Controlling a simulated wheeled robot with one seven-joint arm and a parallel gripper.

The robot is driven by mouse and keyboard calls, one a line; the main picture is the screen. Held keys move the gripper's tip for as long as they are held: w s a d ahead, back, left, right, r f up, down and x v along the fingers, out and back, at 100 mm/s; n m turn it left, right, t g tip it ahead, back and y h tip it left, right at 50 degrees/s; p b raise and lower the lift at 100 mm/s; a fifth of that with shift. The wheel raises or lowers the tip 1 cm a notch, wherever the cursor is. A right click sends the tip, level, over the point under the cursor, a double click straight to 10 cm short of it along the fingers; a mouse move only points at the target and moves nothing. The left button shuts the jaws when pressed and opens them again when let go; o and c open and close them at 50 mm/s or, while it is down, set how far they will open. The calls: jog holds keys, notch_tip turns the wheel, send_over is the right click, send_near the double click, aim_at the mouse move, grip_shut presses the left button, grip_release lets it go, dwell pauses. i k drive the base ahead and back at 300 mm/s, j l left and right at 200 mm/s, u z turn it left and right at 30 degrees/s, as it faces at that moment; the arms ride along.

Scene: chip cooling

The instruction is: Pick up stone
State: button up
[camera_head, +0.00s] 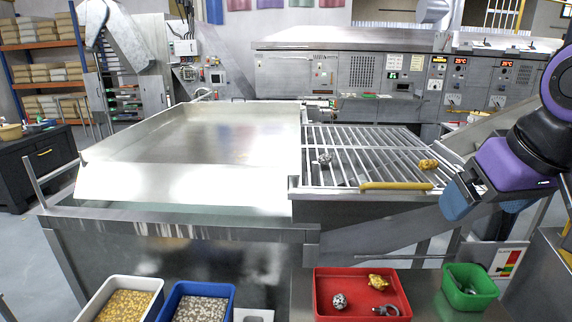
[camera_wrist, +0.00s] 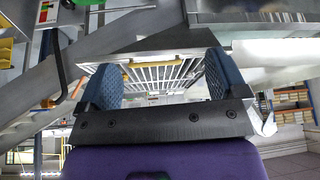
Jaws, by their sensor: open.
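A grey, rough stone (camera_head: 324,158) lies on the left part of the metal bar grate (camera_head: 375,140). A similar grey stone (camera_head: 339,301) lies in the red tray (camera_head: 319,290). A gold-coloured lump (camera_head: 428,164) sits on the grate's right part. My gripper (camera_head: 458,196) hangs at the right, beside the grate's right front corner and apart from the stones. In the wrist view my gripper (camera_wrist: 160,82) shows two blue ridged fingers wide apart with nothing between them. The grate (camera_wrist: 165,72) shows beyond the fingers; I cannot make out a stone clearly there.
The red tray also holds a gold lump (camera_head: 377,281) and a metal shackle (camera_head: 386,310). A green bin (camera_head: 470,288) stands right of it. Blue (camera_head: 228,300) and white (camera_head: 92,303) bins of chips stand left. A yellow handle (camera_head: 395,186) edges the grate. A broad steel tray (camera_head: 200,135) adjoins it.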

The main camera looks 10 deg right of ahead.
aim_at(324, 158)
jog(key=i+j+z, duration=0.1)
jog(key=j, duration=0.45)
jog(key=i+j+z, duration=0.1)
jog(key=j, duration=0.4)
jog(key=i+j+z, duration=0.15)
jog(key=j, duration=0.45)
